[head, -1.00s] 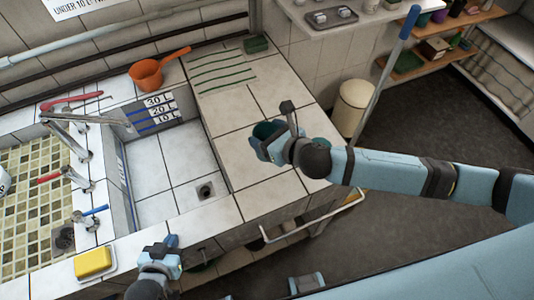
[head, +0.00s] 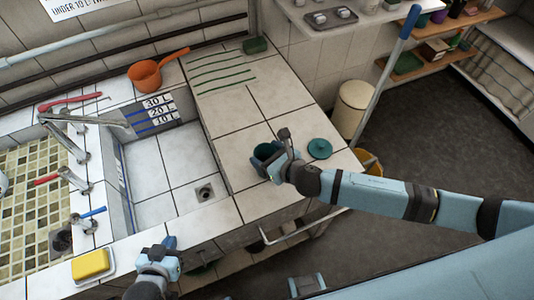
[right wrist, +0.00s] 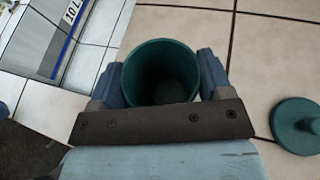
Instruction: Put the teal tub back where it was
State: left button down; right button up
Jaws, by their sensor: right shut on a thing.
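The teal tub (head: 264,150) is upright with its open top facing up, at the tiled counter's front right part. My right gripper (head: 273,162) is shut on it. In the right wrist view the tub (right wrist: 161,72) sits between the two fingers, and its inside looks empty. I cannot tell whether its base touches the tiles. A round teal lid with a knob (head: 319,148) lies apart from the tub, to its right; the lid also shows in the right wrist view (right wrist: 297,125). My left gripper (head: 168,247) is at the sink's front edge; its jaw opening is unclear.
The sink basin (head: 160,175) lies left of the tub. Green ridges (head: 220,74), a green sponge (head: 255,46) and an orange dipper (head: 147,74) are farther back. A yellow sponge (head: 90,264) is front left. Bare counter tiles surround the tub.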

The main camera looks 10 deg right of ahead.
jog(key=o, duration=1.3)
jog(key=shift+f, duration=0.1)
jog(key=shift+c, duration=0.2)
